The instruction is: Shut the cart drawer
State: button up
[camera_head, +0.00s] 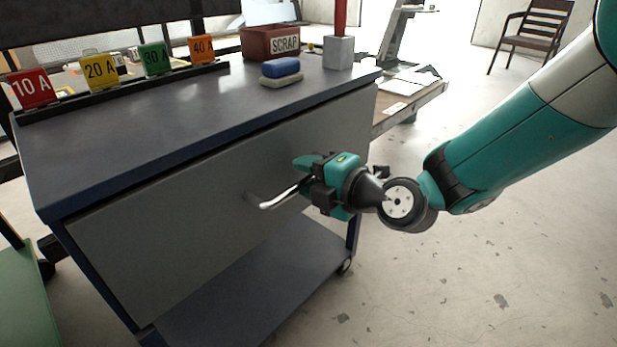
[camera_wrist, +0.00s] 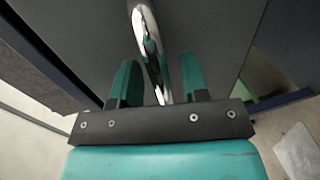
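The cart (camera_head: 150,130) has a dark blue top and frame. Its wide grey drawer front (camera_head: 190,215) sits just under the top, close to the frame; I cannot tell how far it stands out. A shiny curved metal handle (camera_head: 275,201) is on the drawer front. My teal and black gripper (camera_head: 307,178) is at the right end of the handle. In the wrist view, my gripper's two fingers (camera_wrist: 158,82) are apart, with the handle (camera_wrist: 150,45) between them. I see no clear grip on it. The drawer's inside is hidden.
On the cart top are number cards (camera_head: 100,71), a red SCRAP bin (camera_head: 270,43), a blue block (camera_head: 281,67) and a grey holder (camera_head: 338,52). A lower shelf (camera_head: 255,290) lies under the drawer. The floor at right is open, with a chair (camera_head: 535,35) far back.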

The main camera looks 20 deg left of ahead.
jog(key=shift+d, duration=0.15)
jog(key=shift+d, duration=0.15)
jog(key=b+v, duration=0.8)
jog(key=v, duration=0.9)
jog(key=shift+f, duration=0.15)
jog(key=shift+s, duration=0.15)
